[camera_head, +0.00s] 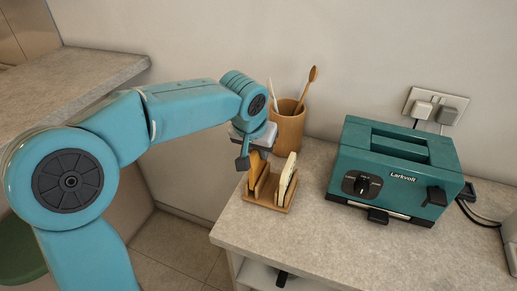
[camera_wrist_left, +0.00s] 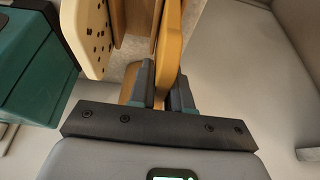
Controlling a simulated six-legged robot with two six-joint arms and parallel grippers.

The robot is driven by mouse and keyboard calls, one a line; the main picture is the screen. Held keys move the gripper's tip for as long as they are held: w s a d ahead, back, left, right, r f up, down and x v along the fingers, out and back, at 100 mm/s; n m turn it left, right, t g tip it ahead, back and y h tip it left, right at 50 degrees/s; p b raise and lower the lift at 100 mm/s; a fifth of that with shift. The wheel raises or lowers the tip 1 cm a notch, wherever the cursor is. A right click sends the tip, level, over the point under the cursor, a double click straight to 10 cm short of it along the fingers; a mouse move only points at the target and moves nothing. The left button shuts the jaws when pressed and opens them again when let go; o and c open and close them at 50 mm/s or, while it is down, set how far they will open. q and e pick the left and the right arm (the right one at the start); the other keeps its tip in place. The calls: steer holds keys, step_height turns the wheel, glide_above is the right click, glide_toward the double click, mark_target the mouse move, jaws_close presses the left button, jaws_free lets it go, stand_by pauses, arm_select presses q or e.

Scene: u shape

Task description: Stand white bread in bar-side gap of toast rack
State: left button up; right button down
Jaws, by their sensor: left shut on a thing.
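The wooden toast rack (camera_head: 266,203) stands near the counter's left front edge. My left gripper (camera_head: 249,158) is above the rack's left side, pointing down. It is shut on a slice with a golden-brown crust, taken as the white bread (camera_head: 254,170). In the left wrist view the slice (camera_wrist_left: 169,38) is between the fingers (camera_wrist_left: 161,78), beside a wooden divider of the rack (camera_wrist_left: 133,28). The slice looks upright at the rack's left gap; whether its lower edge touches the base is hidden. A pale slice with dark specks (camera_head: 288,174) stands in the right gap. My right gripper is out of view.
A teal toaster (camera_head: 390,172) stands to the right of the rack. A wooden cup (camera_head: 287,128) with utensils stands close behind it. The counter (camera_head: 320,245) in front of the toaster is clear. A floor gap lies left of the counter.

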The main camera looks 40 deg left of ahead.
arm_select(q)
steer(key=shift+s+f, duration=0.1)
steer(key=shift+f, duration=0.2)
steer(key=shift+f+b, duration=0.8)
steer(key=shift+b, duration=0.1)
steer(key=o, duration=0.8)
steer(key=shift+r, duration=0.1)
steer(key=shift+r+p, duration=3.25)
steer(key=shift+r, duration=0.7)
